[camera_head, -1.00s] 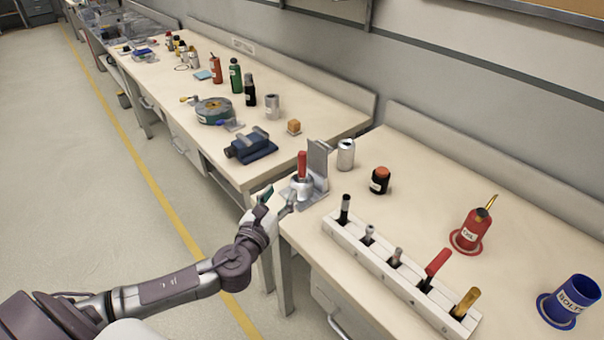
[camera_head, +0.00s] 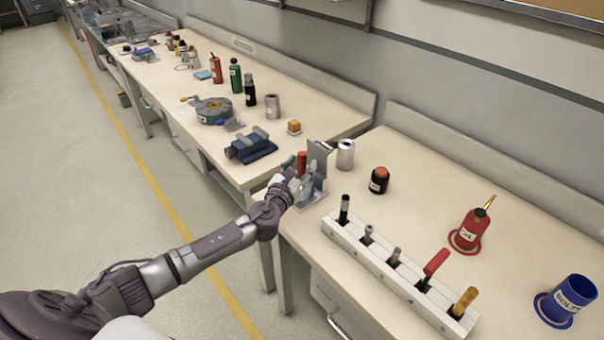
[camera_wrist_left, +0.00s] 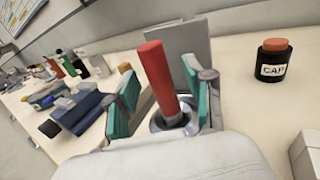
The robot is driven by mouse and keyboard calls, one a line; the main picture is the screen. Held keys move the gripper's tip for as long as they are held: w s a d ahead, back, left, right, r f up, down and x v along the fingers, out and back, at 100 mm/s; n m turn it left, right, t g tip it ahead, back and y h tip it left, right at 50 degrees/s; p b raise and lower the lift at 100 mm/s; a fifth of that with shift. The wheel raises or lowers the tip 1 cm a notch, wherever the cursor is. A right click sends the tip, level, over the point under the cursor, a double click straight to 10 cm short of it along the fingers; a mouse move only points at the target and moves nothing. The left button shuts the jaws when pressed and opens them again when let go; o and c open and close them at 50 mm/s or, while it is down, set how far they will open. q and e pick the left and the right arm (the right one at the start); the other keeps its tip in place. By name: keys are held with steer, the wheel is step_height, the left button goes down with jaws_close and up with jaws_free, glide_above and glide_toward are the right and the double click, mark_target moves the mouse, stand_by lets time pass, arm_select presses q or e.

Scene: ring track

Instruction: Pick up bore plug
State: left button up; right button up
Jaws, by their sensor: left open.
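The bore plug appears to be the red cylinder (camera_head: 302,158) standing in a grey metal fixture (camera_head: 319,160) at the near left corner of the right-hand bench. In the left wrist view the red cylinder (camera_wrist_left: 158,75) rises, slightly tilted in the picture, from a round metal seat (camera_wrist_left: 172,122). My left gripper (camera_head: 299,173) is at the fixture, open, with its green-padded fingers on either side of the cylinder. In the wrist view a gap shows between the cylinder and the left finger. My right gripper is not in view.
A grey upright plate (camera_wrist_left: 186,50) stands behind the cylinder. A metal can (camera_head: 345,155) and a black jar with a red top (camera_head: 379,180) stand to the right. A white tool rack (camera_head: 385,267) lies along the front edge. A blue vise (camera_head: 251,147) sits on the left bench.

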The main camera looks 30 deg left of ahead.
arm_select(q)
steer(key=shift+w, duration=0.55)
jaws_close()
